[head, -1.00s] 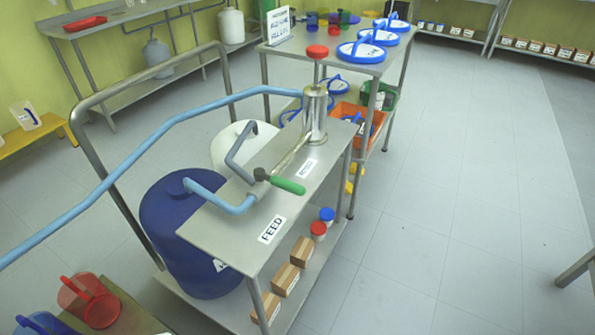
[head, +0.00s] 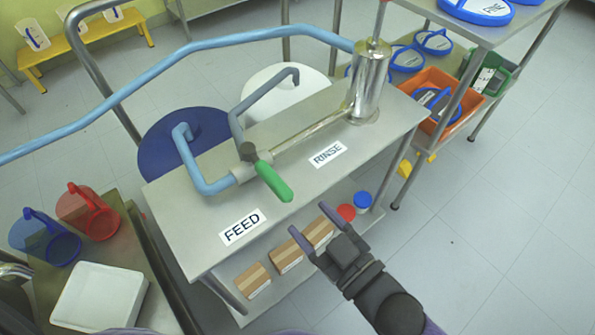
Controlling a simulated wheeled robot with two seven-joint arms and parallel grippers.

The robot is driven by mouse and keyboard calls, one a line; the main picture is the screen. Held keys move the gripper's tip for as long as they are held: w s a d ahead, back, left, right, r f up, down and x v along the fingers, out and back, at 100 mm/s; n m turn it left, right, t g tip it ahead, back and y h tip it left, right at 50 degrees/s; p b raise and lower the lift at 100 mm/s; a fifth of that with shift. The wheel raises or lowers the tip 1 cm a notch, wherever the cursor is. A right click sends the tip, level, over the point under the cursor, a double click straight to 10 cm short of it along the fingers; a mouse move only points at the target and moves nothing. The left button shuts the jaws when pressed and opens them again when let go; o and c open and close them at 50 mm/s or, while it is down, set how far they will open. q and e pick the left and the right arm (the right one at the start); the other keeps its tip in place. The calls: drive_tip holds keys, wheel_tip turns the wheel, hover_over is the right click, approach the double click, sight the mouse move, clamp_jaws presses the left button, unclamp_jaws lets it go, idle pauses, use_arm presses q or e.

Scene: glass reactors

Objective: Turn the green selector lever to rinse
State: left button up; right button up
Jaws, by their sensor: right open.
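The green selector lever (head: 273,182) sits on a valve where grey and blue pipes meet a metal tube, on top of the steel cart (head: 210,227). Its handle points toward the cart's front edge, between the FEED label (head: 242,228) on the left and the RINSE label (head: 327,154) on the right. My right gripper (head: 306,218) is open and empty. In the picture its fingers lie below and right of the handle, by the cart's front edge, apart from the lever. My left gripper is not in view.
A metal cylinder (head: 367,85) stands at the cart's right end, with a light blue pipe (head: 220,42) running left from it. Boxes (head: 252,280) and red- and blue-lidded jars (head: 362,202) are on the lower shelf. A side table at left holds jugs (head: 92,212) and a white tray (head: 100,297).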

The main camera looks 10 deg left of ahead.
sight(279, 188)
drive_tip(key=b+x, duration=0.2)
drive_tip(key=x, duration=0.6)
drive_tip(key=shift+a+f+b, duration=0.15)
drive_tip(key=shift+b, duration=0.25)
drive_tip(key=shift+w+a, duration=0.1)
drive_tip(key=shift+a, duration=0.1)
drive_tip(key=c, duration=0.9)
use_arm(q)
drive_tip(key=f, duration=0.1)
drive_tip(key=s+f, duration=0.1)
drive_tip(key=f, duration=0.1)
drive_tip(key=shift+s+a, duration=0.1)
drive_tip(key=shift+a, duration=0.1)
use_arm(e)
clamp_jaws()
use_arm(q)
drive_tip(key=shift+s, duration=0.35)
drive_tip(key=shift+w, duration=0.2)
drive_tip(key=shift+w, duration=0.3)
